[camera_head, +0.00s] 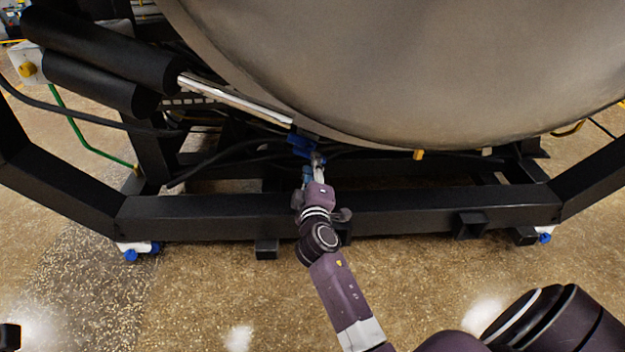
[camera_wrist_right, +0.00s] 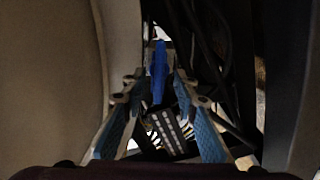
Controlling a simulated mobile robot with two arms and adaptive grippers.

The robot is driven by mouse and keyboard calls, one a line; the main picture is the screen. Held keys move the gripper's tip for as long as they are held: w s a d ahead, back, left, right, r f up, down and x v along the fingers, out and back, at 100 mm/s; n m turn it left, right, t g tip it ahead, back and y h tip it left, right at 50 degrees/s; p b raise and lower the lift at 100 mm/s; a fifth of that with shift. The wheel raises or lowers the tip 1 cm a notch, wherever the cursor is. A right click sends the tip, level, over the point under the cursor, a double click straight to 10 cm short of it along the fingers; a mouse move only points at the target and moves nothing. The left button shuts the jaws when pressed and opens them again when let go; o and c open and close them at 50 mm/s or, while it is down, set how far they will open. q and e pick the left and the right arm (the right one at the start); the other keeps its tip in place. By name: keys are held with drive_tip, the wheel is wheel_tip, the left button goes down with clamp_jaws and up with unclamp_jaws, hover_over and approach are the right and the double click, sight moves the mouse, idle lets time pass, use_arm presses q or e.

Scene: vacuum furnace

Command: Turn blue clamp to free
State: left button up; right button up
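The blue clamp (camera_head: 301,143) sits at the lower edge of the big grey vessel, just behind the black frame beam. In the right wrist view the clamp (camera_wrist_right: 158,72) stands upright ahead, between the two fingertips. My right gripper (camera_head: 312,165) reaches up to it from below. In the right wrist view my right gripper (camera_wrist_right: 157,84) is open, with one blue-padded finger on each side of the clamp and gaps showing. Whether a finger touches the clamp is not clear. My left gripper cannot be made out.
The grey vessel (camera_head: 420,70) fills the space above. The black beam (camera_head: 420,208) runs across below the clamp. Black cables (camera_head: 225,155) and a silver rod (camera_head: 235,99) lie to the left of the clamp. The floor (camera_head: 200,290) in front is mostly free.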

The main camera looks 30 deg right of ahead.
drive_tip(key=v, duration=0.7)
drive_tip(key=shift+w, duration=0.1)
